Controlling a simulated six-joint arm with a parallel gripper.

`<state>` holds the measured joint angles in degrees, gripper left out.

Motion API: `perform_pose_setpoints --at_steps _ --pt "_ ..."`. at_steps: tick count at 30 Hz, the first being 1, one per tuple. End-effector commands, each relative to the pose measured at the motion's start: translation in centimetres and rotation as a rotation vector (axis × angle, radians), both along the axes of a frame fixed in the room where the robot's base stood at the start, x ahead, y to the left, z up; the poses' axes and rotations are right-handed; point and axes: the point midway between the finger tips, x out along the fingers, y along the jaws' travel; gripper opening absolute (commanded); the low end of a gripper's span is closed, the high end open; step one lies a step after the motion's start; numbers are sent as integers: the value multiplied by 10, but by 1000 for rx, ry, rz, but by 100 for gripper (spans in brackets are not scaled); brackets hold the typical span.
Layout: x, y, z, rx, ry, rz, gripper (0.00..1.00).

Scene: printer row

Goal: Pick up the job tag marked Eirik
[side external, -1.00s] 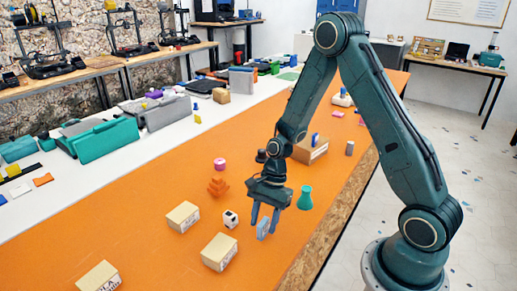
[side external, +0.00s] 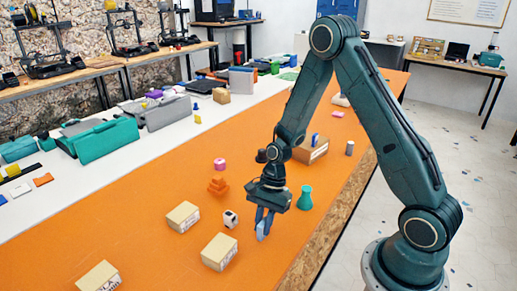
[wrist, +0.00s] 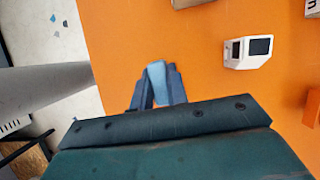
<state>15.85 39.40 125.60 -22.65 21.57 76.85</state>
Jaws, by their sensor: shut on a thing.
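A small light blue tag (side external: 261,235) stands on the orange table (side external: 150,240) near its front edge, or just above it; I cannot tell which. My gripper (side external: 265,222) points down and its dark blue fingers are shut on the tag. In the wrist view the tag (wrist: 157,70) sits between the fingertips (wrist: 158,84). No name can be read on it, and the fingers hide part of it.
A white block (side external: 231,219) with dark faces is close left, beside cardboard boxes (side external: 219,252). A teal flask shape (side external: 305,198) is close right. Orange stacked shapes (side external: 218,187) and a pink cylinder (side external: 219,164) are behind.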

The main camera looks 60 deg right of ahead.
Motion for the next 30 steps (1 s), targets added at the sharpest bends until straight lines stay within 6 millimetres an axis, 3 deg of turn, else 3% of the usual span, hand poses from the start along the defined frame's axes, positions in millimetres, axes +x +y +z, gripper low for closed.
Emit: perform_pose_setpoints --at_steps 10,17,23,30 --pt "0 0 2 0 -1 0 0" --pt "1 0 15 0 -3 -1 0" --pt "1 0 38 -1 -5 0 0" --pt "1 0 80 -1 -6 0 0"
